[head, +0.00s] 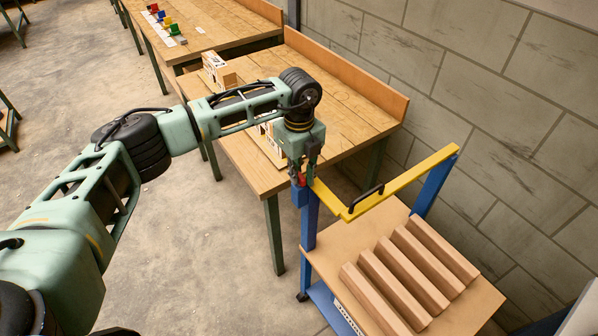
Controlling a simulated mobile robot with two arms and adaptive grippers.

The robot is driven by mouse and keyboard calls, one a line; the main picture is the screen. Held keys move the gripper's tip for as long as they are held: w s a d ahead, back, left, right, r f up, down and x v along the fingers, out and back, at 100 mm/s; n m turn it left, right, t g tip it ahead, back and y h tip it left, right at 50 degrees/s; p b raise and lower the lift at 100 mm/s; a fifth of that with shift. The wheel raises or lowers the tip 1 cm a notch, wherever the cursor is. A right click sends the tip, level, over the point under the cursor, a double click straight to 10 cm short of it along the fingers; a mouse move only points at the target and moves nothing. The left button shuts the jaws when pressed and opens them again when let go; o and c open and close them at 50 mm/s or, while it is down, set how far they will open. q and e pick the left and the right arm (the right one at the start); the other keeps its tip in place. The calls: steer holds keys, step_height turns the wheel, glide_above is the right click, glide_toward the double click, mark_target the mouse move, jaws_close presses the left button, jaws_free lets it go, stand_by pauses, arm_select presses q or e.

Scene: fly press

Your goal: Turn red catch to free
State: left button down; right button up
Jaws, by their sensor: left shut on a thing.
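The red catch (302,180) shows as a small red patch at the left end of the yellow bar (408,180), on top of the blue post (309,222) of a cart. My left gripper (299,178) points down over it and is shut on the catch. The fingers hide most of the catch, so I cannot tell which way it is turned. The yellow bar runs between two blue posts and carries a black handle (366,198). My right gripper is not in view.
The cart's wooden top (465,312) holds several wooden bars (400,275). A wooden workbench (350,105) stands behind, against a block wall (480,70). Another bench (215,30) with small coloured items is farther back. Open concrete floor (60,110) lies to the left.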

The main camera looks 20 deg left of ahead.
arm_select(q)
steer(key=shift+r, duration=0.1)
steer(key=c, duration=1.8)
jaws_free()
steer(key=shift+o, duration=0.2)
step_height(320, 180, up, 12)
